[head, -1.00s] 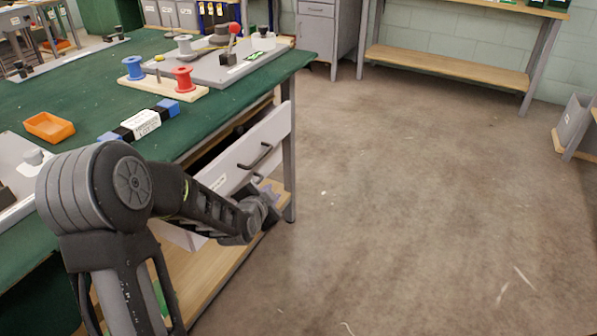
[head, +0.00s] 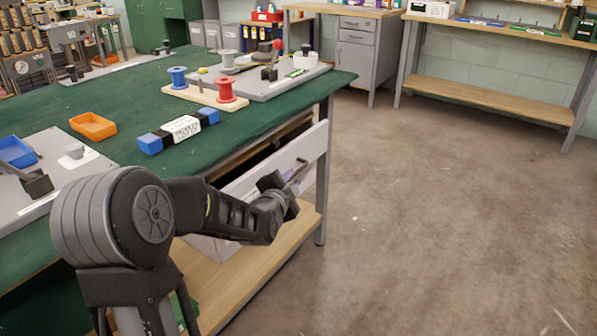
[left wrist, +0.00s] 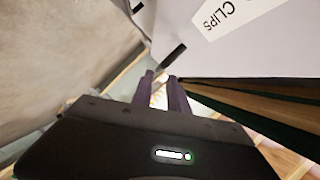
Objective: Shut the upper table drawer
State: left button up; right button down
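The upper table drawer (head: 316,143) is partly pulled out from under the green-topped table (head: 130,99). A dark gap shows behind its pale grey front. Its dark bar handle (head: 297,172) is partly hidden by my left gripper (head: 288,186), which is right at the handle in front of the drawer. In the left wrist view, the two fingers (left wrist: 164,90) stand a little apart, with the handle (left wrist: 170,58) running down to their tips. I cannot tell whether they touch it. A "CLIPS" label (left wrist: 238,14) shows on the drawer front (left wrist: 270,50). My right gripper is out of view.
A wooden lower shelf (head: 245,275) and grey table leg (head: 322,190) are below and beside the drawer. Spools, an orange tray (head: 93,126) and a blue-ended black block (head: 180,131) lie on the table. The floor (head: 450,210) to the right is clear.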

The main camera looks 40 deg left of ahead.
aim_at(297, 171)
pick_arm(q)
jog(key=b+x, duration=0.1)
jog(key=x, duration=0.2)
jog(key=b+x, duration=0.1)
jog(key=x, duration=0.2)
jog(key=shift+w+f, duration=0.15)
jog(key=shift+f, duration=0.15)
jog(key=shift+w+a, duration=0.3)
jog(key=shift+w, duration=0.35)
jog(key=shift+c, duration=0.6)
grip_shut()
